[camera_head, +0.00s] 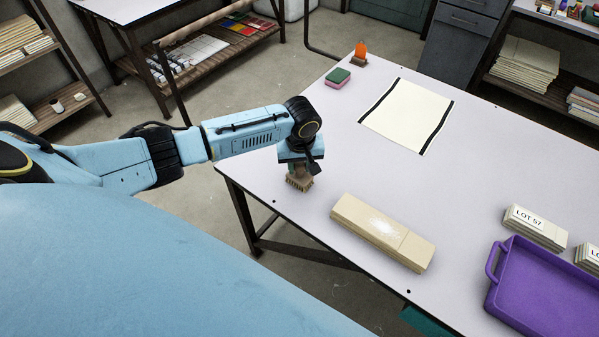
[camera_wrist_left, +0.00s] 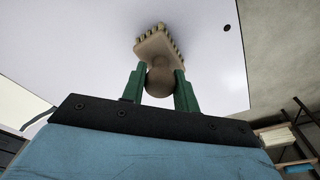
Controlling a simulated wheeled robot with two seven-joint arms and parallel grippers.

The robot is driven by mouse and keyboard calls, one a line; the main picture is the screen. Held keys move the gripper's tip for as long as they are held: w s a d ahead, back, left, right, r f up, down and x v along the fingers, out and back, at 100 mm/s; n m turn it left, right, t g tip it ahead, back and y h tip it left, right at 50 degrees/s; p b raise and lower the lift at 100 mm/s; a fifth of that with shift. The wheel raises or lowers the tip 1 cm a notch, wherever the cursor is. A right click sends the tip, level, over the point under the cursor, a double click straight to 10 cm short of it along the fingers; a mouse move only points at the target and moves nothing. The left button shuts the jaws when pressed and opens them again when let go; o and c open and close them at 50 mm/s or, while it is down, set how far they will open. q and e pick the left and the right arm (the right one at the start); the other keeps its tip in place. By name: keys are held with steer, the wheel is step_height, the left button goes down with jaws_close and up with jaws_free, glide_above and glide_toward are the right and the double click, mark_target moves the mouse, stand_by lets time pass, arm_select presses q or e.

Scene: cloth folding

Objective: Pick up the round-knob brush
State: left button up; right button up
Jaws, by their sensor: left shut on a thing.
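The round-knob brush (camera_head: 300,184) is at the near left edge of the white table in the head view, with its bristles pointing down. In the left wrist view the brush (camera_wrist_left: 160,45) shows its wooden block, bristles and round knob. My left gripper (camera_head: 299,171) is above it with its fingers around the knob. In the left wrist view the green fingers of my left gripper (camera_wrist_left: 159,88) are shut on the knob from both sides. Whether the bristles touch the table, I cannot tell. My right gripper is not in view.
A beige block (camera_head: 383,231) with a white powdery patch lies right of the brush. A cloth with black edge strips (camera_head: 407,113), a sponge (camera_head: 338,77) and an orange item (camera_head: 361,50) are farther back. A purple tray (camera_head: 545,290) and labelled stack (camera_head: 535,228) stand at right.

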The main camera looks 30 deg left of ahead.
arm_select(q)
step_height(320, 180, up, 10)
steer(key=shift+r+p, duration=0.1)
steer(key=shift+p, duration=1)
